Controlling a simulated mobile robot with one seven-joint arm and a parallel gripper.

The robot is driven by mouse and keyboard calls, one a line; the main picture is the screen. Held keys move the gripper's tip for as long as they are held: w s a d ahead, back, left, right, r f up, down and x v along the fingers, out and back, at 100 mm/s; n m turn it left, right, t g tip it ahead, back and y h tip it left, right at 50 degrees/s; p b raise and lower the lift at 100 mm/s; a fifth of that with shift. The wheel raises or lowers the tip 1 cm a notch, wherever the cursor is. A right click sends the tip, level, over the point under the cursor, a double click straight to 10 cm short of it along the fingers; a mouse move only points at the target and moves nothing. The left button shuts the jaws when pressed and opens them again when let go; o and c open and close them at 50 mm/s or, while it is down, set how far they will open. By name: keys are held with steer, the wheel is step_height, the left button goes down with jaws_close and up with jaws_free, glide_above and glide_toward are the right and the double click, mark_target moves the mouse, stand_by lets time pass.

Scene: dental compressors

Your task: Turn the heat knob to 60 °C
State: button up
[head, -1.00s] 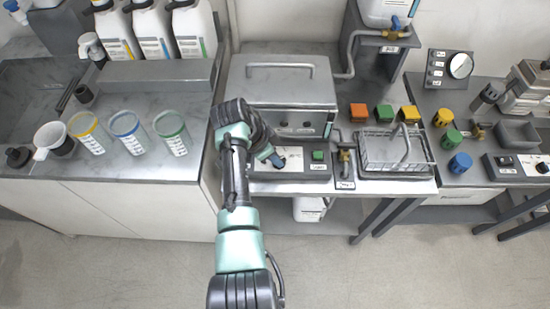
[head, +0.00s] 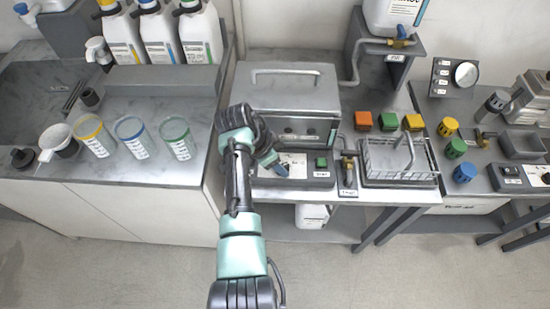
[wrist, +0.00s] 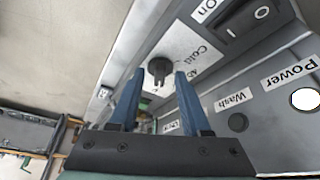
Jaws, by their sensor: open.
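The heat knob (wrist: 158,68) is a small dark knob on a white dial plate (wrist: 190,50) with "Cold" printed on it, in the wrist view. My gripper (wrist: 160,78) is open, with one blue finger on each side of the knob. I cannot tell whether the fingers touch it. The knob's pointer and the 60 °C mark are not readable. In the head view my gripper (head: 282,170) is low at the front control panel, over the left part of the white dial plate (head: 297,159), and hides the knob.
A steel unit with a top handle (head: 285,95) stands behind the panel. A green button (head: 321,162) is right of the dial. A black switch (wrist: 250,22) and "Wash" and "Power" indicators (wrist: 305,99) lie close by. A wire basket (head: 398,172) stands further right.

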steer(key=v, duration=1.3)
